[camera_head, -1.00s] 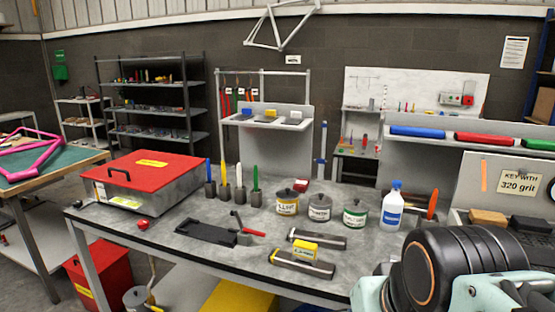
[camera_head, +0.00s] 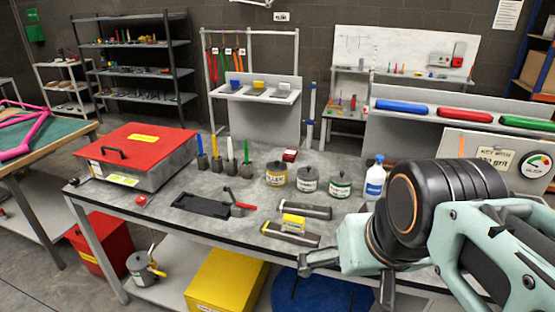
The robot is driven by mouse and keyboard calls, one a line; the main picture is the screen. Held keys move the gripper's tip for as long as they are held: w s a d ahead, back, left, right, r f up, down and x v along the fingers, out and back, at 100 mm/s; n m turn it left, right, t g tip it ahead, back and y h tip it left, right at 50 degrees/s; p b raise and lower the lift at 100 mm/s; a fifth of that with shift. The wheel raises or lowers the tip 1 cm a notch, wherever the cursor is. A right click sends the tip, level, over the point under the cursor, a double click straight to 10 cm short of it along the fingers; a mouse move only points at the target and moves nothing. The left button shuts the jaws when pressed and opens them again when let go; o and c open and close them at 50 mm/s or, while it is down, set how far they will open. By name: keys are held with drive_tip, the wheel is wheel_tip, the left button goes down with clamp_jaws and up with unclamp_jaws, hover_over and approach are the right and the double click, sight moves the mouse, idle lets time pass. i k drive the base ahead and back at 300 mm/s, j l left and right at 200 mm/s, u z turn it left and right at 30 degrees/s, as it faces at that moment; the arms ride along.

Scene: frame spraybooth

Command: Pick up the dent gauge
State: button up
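I cannot tell for certain which item is the dent gauge. My gripper (camera_head: 345,285) is at the bench's front edge, right of the bars. Its grey fingers look spread apart, with nothing seen between them.
A red-lidded box (camera_head: 140,145) fills the bench's left end. Upright coloured tools, several lidded tins (camera_head: 307,179) and a white-and-blue bottle (camera_head: 375,180) stand along the back. A yellow box (camera_head: 225,280) is below. The bench's front left is fairly clear.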

sight(296, 224)
drive_tip(key=i+l, duration=0.25)
drive_tip(key=i+l+u, duration=0.35)
drive_tip(key=i+l, duration=0.15)
